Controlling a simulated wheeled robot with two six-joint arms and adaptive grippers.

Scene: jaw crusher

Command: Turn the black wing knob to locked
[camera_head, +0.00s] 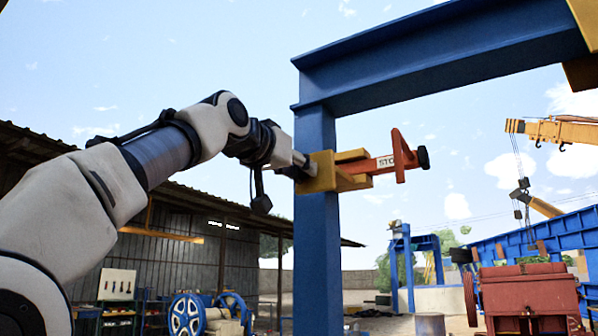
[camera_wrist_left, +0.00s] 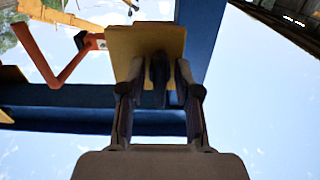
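The black wing knob (camera_wrist_left: 158,80) shows in the left wrist view as a dark upright shape in front of a yellow plate (camera_wrist_left: 120,45). My left gripper (camera_wrist_left: 157,88) is open, with one finger on each side of the knob and a narrow gap showing on both sides. In the head view my left gripper (camera_head: 301,167) is at the left face of the yellow block (camera_head: 322,172) on the blue post. The knob is hidden there, and its exact angle is hard to tell. My right gripper is not in view.
The blue post (camera_head: 316,250) and overhead beam (camera_head: 440,45) stand close to my left arm. An orange stop arm (camera_head: 385,163) with a black end piece (camera_head: 423,157) sticks out right of the yellow block. Open sky lies left of the post.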

